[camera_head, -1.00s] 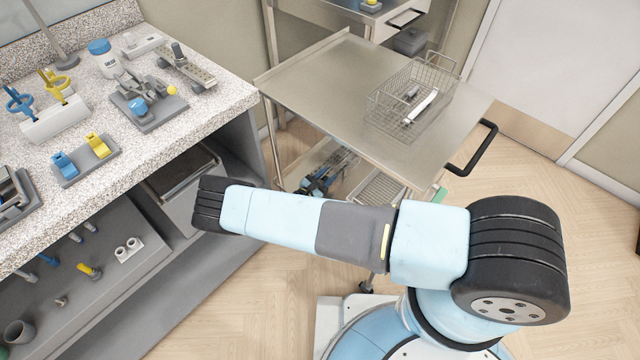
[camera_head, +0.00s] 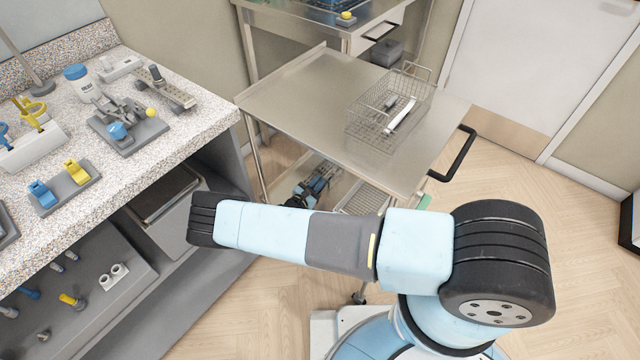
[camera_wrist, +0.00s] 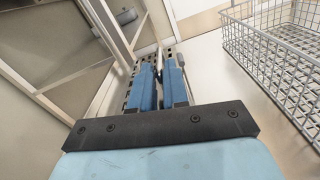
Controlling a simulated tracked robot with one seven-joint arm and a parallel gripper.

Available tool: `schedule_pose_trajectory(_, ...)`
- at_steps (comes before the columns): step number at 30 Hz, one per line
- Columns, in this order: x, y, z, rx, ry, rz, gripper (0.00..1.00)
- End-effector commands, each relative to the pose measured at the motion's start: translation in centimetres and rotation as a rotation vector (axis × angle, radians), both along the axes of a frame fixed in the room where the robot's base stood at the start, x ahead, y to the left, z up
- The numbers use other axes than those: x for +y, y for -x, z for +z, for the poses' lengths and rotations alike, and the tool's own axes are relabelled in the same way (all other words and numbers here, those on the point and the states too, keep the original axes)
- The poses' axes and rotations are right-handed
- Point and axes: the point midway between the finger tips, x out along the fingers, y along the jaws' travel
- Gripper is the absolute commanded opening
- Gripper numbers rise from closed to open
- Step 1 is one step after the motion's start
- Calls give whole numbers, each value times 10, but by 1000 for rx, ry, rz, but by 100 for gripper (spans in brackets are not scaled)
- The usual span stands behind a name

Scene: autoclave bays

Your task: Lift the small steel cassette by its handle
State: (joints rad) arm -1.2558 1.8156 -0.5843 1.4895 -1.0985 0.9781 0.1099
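In the head view a blue and black shape under the steel trolley top (camera_head: 290,95) appears to be my gripper (camera_head: 318,186), partly hidden by the trolley top and my arm.
A wire basket (camera_head: 372,137) holding metal instruments stands on the trolley top. Another wire basket (camera_head: 362,201) is on the lower level; a wire basket (camera_wrist: 285,50) is right of my fingers in the wrist view. A speckled counter (camera_head: 150,170) with tools is left.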

Motion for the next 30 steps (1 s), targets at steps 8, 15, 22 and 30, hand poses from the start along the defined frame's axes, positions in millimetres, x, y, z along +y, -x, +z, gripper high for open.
schedule_pose_trajectory(8,0,0,0,0,0,0,0)
schedule_pose_trajectory(15,1,0,0,0,-1,1,0)
schedule_pose_trajectory(22,1,1,-1,2,-2,2,0)
schedule_pose_trajectory(30,6,0,-2,2,-4,-2,0)
